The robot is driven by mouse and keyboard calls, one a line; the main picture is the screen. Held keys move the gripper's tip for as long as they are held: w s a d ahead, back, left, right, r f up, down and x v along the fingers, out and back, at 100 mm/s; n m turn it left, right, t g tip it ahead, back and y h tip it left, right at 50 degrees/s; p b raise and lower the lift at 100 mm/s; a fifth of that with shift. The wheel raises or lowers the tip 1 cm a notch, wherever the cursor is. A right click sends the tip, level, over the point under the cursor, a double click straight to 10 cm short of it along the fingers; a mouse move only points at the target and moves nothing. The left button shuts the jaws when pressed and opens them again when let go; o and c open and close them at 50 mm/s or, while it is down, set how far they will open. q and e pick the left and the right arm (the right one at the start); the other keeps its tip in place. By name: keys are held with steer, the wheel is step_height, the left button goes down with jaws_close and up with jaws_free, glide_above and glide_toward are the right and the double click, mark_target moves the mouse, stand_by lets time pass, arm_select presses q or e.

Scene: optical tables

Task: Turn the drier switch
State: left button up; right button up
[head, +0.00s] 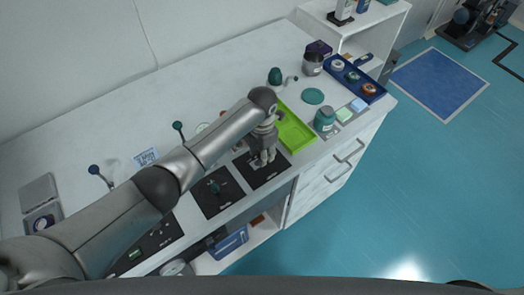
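My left arm reaches in from the lower left across the worktop. Its gripper (262,161) points down over a black square panel (276,176) near the front edge of the counter. The fingertips are at or just above the panel. They hide whatever sits in its middle, and I cannot tell whether they touch or grip a switch. To the left, a similar black panel (209,205) carries a dark teal knob (214,187). I cannot tell which control belongs to the drier. My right gripper is not in view.
A lime-green tray (296,133) lies just right of the gripper. A teal-lidded jar (324,119), a grey jar (312,65) and a blue tray (372,92) stand farther right. Levered taps (179,129) stand behind my arm.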

arm_select(q)
jaws_close()
steer(key=shift+a, duration=0.1)
steer(key=shift+s+a+r+t+h, duration=0.1)
steer(key=shift+s+a+t+h, duration=0.1)
steer(key=shift+t+h, duration=0.3)
steer(key=shift+s+a+t+h+b, duration=0.1)
steer(key=shift+a+t+h+b, duration=0.2)
steer(key=shift+h, duration=0.3)
steer(key=t+h+b, duration=0.1)
steer(key=h+b, duration=0.1)
steer(key=b, duration=0.2)
steer(key=s+a+t+h+b, duration=0.1)
steer(key=t+h+b, duration=0.1)
steer(key=b, duration=0.3)
steer(key=a+f+t+h+b, duration=0.1)
steer(key=h+b, duration=0.1)
steer(key=b, duration=0.3)
steer(key=shift+s+t+h, duration=0.3)
steer(key=shift+s+t, duration=0.05)
steer(key=shift+t, duration=0.05)
steer(key=shift+s+a+r+t+h+b, duration=0.15)
steer(key=shift+t+h+b, duration=0.3)
steer(key=shift+b, duration=0.75)
